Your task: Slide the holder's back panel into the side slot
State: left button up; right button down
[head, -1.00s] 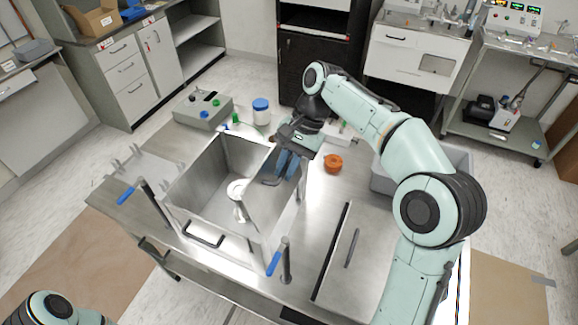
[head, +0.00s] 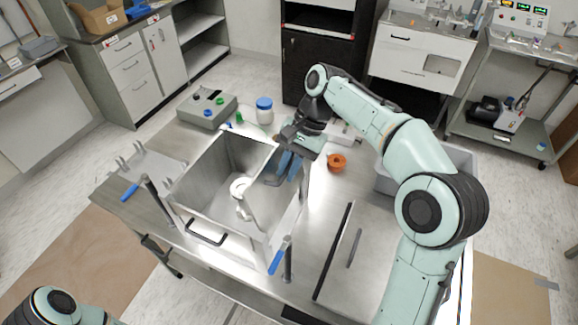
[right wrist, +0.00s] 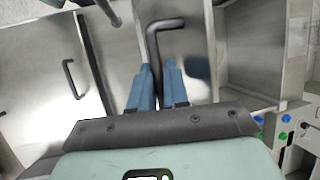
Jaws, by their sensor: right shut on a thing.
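The holder is an open-topped metal box (head: 200,178) on the steel table, with a black handle (head: 206,233) on its front wall. A white round part (head: 239,187) sits inside. My right gripper (head: 286,172) is at the box's right side, its blue fingers pointing down. In the right wrist view, the fingers (right wrist: 158,88) are shut on a black bent handle (right wrist: 164,24) of a metal panel (right wrist: 193,40). The panel stands along the box's right side; the box interior (right wrist: 262,45) shows beside it. Its lower edge and any slot are hidden. My left gripper is out of view.
A flat panel with a black handle (head: 354,248) lies on the table at right. A grey bin (head: 460,160) stands right.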

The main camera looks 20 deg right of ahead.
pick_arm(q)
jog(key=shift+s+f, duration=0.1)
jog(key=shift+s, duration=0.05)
pick_arm(e)
jog(key=shift+f, duration=0.25)
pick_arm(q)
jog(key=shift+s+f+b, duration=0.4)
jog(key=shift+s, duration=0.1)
pick_arm(e)
jog(key=shift+f, duration=0.85)
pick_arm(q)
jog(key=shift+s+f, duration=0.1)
pick_arm(e)
jog(key=shift+f, duration=0.25)
